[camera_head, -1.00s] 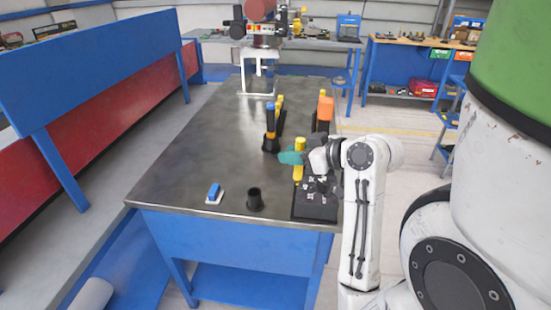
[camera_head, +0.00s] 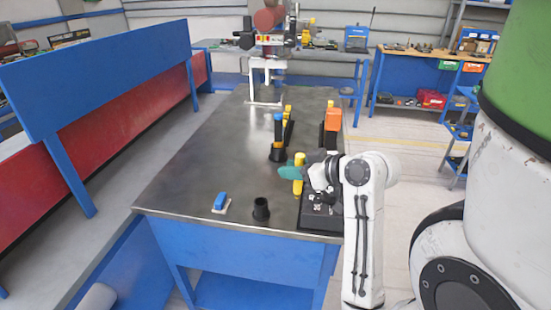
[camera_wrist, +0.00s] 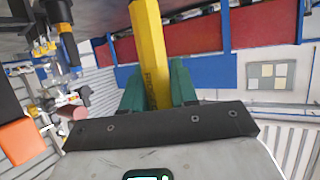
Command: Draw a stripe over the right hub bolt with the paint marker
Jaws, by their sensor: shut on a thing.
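My gripper (camera_head: 292,173) has teal fingers and is shut on the yellow paint marker (camera_head: 298,186). It holds the marker upright over the right part of the table. In the wrist view the marker (camera_wrist: 152,55) stands between the teal fingers (camera_wrist: 155,88), its tip out of sight. A black base (camera_head: 318,222) with small metal parts (camera_head: 322,203) lies just right of and nearer than the marker, partly behind my arm. The hub bolts are too small and too covered to tell apart. I cannot tell whether the marker touches anything.
A black cup (camera_head: 261,210) and a blue-and-white block (camera_head: 221,203) stand near the front table edge. A blue-topped tool in a black holder (camera_head: 277,153), a yellow-topped one and an orange-topped black block (camera_head: 332,121) stand farther back. The table's left side (camera_head: 205,165) is clear.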

